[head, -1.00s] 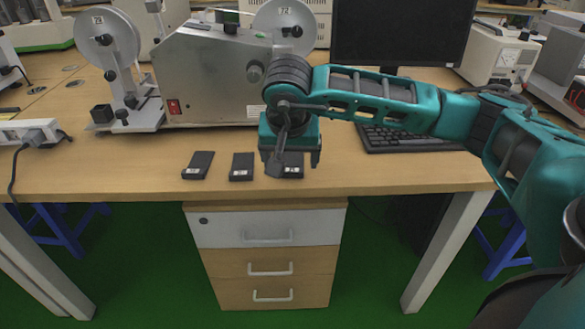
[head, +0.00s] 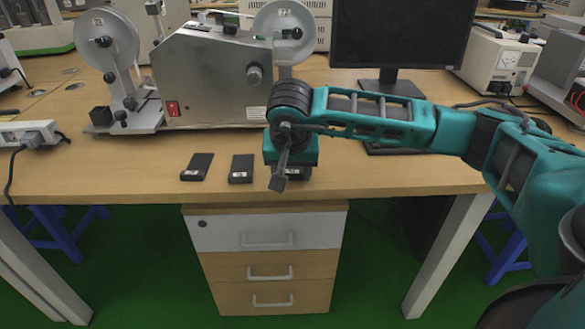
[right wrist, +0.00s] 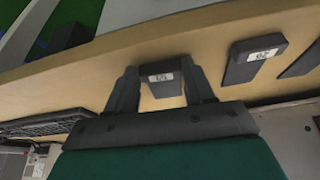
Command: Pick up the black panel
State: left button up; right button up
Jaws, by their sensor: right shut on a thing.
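Three small black panels with white labels lie in a row near the desk's front edge: the left panel (head: 197,167), the middle panel (head: 241,169) and the right panel (head: 297,173). My right gripper (head: 289,168) is over the right panel and hides most of it in the head view. In the right wrist view my right gripper (right wrist: 162,82) is shut on this panel (right wrist: 160,76), one finger on each side. I cannot tell whether the panel is off the desk. The middle panel (right wrist: 255,60) also shows there, apart from the fingers. My left gripper is not in view.
A grey metal machine with reels (head: 210,80) stands behind the panels. A monitor (head: 400,35) stands at the back right, with a keyboard (right wrist: 45,122) in front, mostly behind my arm in the head view. A power strip (head: 28,132) lies at left. A drawer cabinet (head: 268,262) is below.

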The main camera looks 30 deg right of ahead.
jog(key=shift+c, duration=1.2)
jog(key=shift+r, duration=0.1)
notch_tip(320, 180, up, 20)
jog(key=p, duration=0.4)
